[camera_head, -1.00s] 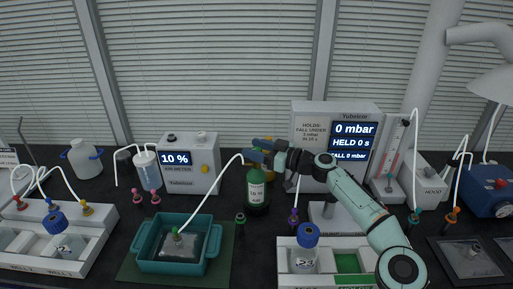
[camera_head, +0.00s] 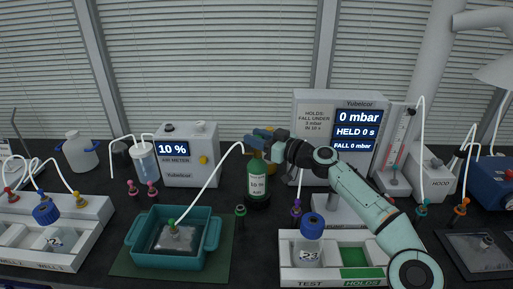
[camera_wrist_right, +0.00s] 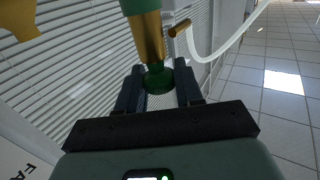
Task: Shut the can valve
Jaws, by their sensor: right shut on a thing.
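The can is a green bottle-shaped cylinder (camera_head: 257,181) with a white label, standing upright on the dark bench. Its brass valve neck (camera_wrist_right: 151,40) and round green knob (camera_wrist_right: 157,80) show in the wrist view. My right gripper (camera_head: 258,142) is at the top of the can, coming in from the right. In the wrist view its two dark fingers (camera_wrist_right: 158,88) are on either side of the knob, shut on it. A white hose (camera_head: 208,182) runs from the can's top to the teal tub. The valve is mostly hidden by my gripper in the head view. My left gripper is not in view.
The teal tub (camera_head: 138,249) stands left of the can. The air meter (camera_head: 190,174) reads 10 %. The pressure display (camera_head: 356,117) behind my arm reads 0 mbar and HELD 0 s. The white test tray (camera_head: 290,271) with a blue-capped bottle (camera_head: 310,241) is in front.

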